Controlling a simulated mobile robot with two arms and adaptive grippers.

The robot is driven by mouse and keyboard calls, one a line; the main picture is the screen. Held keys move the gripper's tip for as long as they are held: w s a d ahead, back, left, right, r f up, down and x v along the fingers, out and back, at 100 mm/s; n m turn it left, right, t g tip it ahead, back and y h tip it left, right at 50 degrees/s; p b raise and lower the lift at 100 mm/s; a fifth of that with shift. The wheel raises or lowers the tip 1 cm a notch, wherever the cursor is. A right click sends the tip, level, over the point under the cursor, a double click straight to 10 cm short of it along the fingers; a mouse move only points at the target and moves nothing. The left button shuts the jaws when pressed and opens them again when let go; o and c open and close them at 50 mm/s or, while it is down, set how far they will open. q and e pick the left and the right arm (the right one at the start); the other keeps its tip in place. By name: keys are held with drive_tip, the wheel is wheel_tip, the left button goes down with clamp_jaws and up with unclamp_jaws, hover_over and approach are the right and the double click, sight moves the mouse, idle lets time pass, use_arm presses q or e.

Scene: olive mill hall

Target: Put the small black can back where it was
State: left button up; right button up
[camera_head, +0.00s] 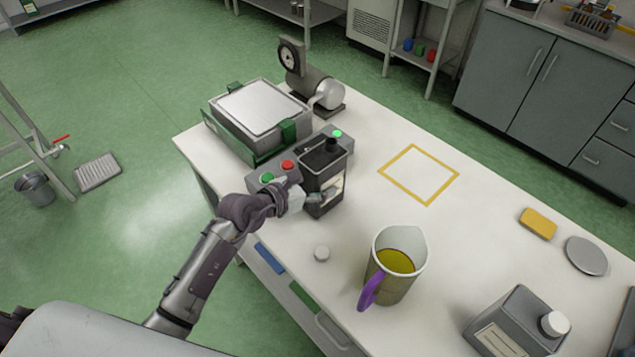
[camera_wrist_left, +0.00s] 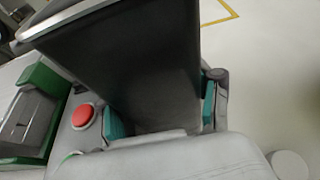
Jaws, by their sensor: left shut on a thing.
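The small black can (camera_head: 323,172) is upright near the table's left edge, its dark opening at the top and a pale label on its side. My left gripper (camera_head: 312,196) is shut on its lower part. In the left wrist view the dark wall of the can (camera_wrist_left: 130,65) stands between the teal finger pads of the gripper (camera_wrist_left: 160,115). I cannot tell whether the can's base touches the table. A yellow square outline (camera_head: 440,197) on the white table is empty, to the right of the can. My right gripper is not in view.
A control box with a red button (camera_head: 288,165) is right behind the can. A yellow sponge (camera_head: 538,223) and grey disc (camera_head: 586,256) lie right. The table's middle is clear.

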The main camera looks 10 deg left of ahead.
use_arm(q)
drive_tip(key=o, duration=1.7)
drive_tip(key=shift+f, duration=0.1)
drive_tip(key=shift+c, duration=0.2)
drive_tip(key=shift+r, duration=0.2)
drive_tip(key=b+v, duration=0.1)
drive_tip(key=v, duration=1.1)
drive_tip(key=shift+b, duration=0.4)
drive_tip(key=shift+d, duration=0.1)
